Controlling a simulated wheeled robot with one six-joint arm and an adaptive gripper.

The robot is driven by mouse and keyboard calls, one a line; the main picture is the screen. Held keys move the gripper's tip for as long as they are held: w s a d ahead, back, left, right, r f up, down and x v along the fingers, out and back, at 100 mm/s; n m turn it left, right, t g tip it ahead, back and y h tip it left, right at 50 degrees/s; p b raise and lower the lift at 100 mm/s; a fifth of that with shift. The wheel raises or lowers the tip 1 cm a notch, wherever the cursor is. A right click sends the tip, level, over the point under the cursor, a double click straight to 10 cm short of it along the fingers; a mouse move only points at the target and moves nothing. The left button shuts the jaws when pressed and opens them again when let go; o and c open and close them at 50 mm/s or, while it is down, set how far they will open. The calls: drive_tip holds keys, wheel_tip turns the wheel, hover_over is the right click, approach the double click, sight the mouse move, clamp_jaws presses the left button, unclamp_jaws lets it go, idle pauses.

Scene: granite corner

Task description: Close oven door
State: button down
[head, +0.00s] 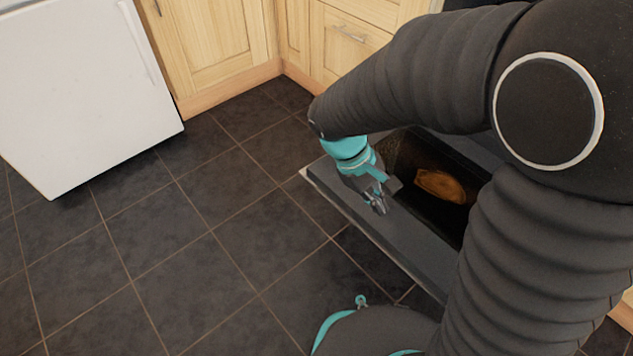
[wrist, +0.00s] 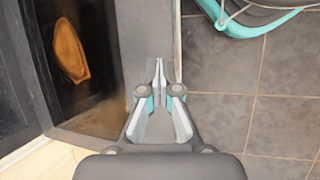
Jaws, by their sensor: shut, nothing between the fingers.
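The oven door (head: 405,235) is a dark grey panel with a dark glass window, swung down open and low above the floor in the head view. It also shows in the wrist view (wrist: 140,45), with the glass on the left. An orange-brown oval patch (head: 440,186) shows in the glass; I cannot tell if it is a reflection or an object. My gripper (head: 379,207) is over the outer edge strip of the door, fingers together and empty. In the wrist view my gripper (wrist: 158,66) points along that strip. I cannot tell whether it touches. My arm hides the oven body.
A white appliance (head: 80,85) stands at the upper left. Light wood cabinets (head: 215,45) line the back corner. The dark tiled floor (head: 170,230) left of the door is clear. Part of my base (head: 375,332) is close below the door.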

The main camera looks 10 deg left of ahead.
drive_tip(key=w+a+f+n+t+h+p, duration=0.25)
drive_tip(key=a+f+n+t+h, duration=0.45)
drive_tip(key=a+f+n+t, duration=1.35)
drive_tip(key=w+d+r+m+g, duration=0.1)
drive_tip(key=w+d+r+g, duration=0.2)
drive_tip(key=w, duration=0.5)
drive_tip(key=shift+d+r+m+g, duration=0.35)
drive_tip(key=shift+d+r, duration=0.15)
drive_tip(key=shift+d, duration=0.45)
